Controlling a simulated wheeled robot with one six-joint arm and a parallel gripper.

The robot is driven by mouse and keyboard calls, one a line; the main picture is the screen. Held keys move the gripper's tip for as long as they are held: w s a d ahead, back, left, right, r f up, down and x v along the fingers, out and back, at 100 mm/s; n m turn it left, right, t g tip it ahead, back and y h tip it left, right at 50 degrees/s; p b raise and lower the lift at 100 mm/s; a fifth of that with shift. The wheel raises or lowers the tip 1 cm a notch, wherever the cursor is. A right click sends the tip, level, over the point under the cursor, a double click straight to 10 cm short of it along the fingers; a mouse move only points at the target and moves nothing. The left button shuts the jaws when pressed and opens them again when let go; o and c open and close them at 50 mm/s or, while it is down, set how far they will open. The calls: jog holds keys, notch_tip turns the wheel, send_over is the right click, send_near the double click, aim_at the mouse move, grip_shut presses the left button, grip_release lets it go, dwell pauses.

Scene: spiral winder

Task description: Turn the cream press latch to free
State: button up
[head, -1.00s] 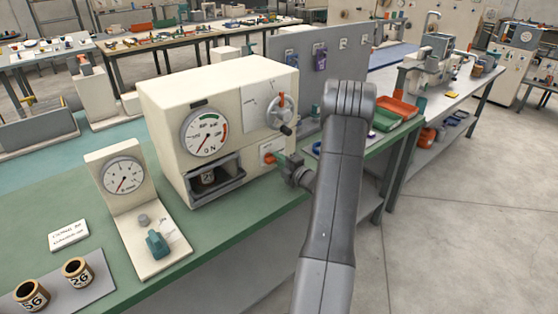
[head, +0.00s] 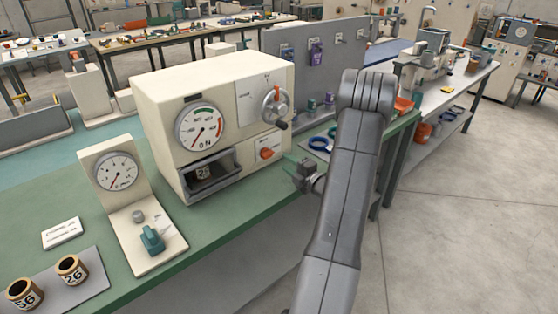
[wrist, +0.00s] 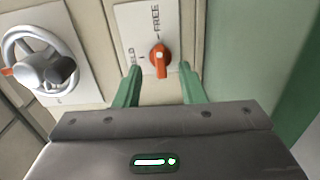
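The cream press (head: 160,110) stands on the green bench in the head view. Its latch is an orange knob (head: 267,153) on a white plate at the lower right of the front. In the wrist view the latch (wrist: 160,60) lies up and down, its white mark towards the word FREE; a second word at left is partly readable. My gripper (wrist: 160,86) is open and empty, its green fingers on either side below the latch and apart from it. In the head view my gripper (head: 292,163) is just right of the latch plate.
A handwheel (head: 275,103) sits above the latch; it also shows in the wrist view (wrist: 45,60). A drawer-like opening (head: 210,178) is left of the latch. A gauge stand (head: 115,170) stands left of the press. A grey panel (head: 305,60) rises behind.

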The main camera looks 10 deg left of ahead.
aim_at(274, 154)
jog(key=v, duration=0.6)
jog(key=shift+s+d+b, duration=0.2)
jog(key=shift+d+b, duration=0.1)
jog(key=shift+b, duration=0.05)
jog(key=p+x, duration=0.2)
jog(key=x, duration=1.2)
jog(key=shift+s+d, duration=0.1)
